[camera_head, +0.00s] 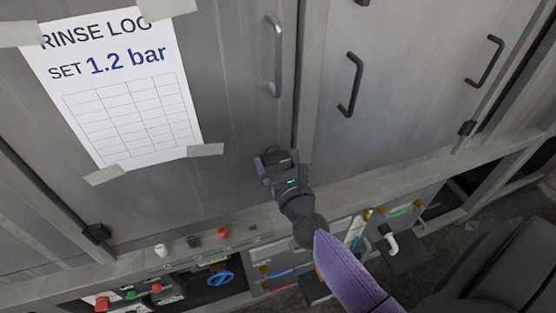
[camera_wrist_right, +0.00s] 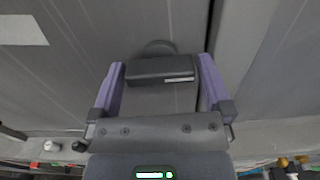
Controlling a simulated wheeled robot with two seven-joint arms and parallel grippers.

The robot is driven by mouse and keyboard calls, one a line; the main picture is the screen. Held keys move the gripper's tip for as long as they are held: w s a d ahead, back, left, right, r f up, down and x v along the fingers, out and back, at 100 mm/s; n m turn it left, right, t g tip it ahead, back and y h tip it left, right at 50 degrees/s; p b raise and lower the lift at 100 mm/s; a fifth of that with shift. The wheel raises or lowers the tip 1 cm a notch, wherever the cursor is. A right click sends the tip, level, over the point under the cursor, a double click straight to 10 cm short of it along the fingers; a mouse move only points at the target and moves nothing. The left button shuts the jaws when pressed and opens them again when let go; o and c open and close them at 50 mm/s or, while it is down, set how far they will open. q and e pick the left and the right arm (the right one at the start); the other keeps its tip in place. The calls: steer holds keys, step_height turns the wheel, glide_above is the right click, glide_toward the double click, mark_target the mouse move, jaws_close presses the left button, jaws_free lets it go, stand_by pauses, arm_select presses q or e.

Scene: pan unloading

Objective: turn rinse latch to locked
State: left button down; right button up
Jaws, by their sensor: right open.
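The rinse latch (camera_wrist_right: 160,69) shows in the right wrist view as a dark block-shaped handle on a round base, fixed to the grey metal door. The handle lies roughly crosswise in that view. A pale mark shows on its near edge. My right gripper (camera_wrist_right: 162,82) is open, with one purple finger on each side of the latch. I cannot tell whether either finger touches it. In the head view the right gripper (camera_head: 277,162) is at the lower part of the door, beside the vertical seam, and largely hides the latch. My left gripper is not in view.
A rinse log sheet (camera_head: 120,85) is taped to the left door. Bar handles (camera_head: 275,58) (camera_head: 350,85) stand out from the doors. Below runs a ledge with small knobs (camera_head: 223,233), and under it open bays with hoses (camera_head: 222,279). The door face around the gripper is mostly bare.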

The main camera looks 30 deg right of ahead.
steer(key=c, duration=1)
steer(key=shift+o, duration=0.2)
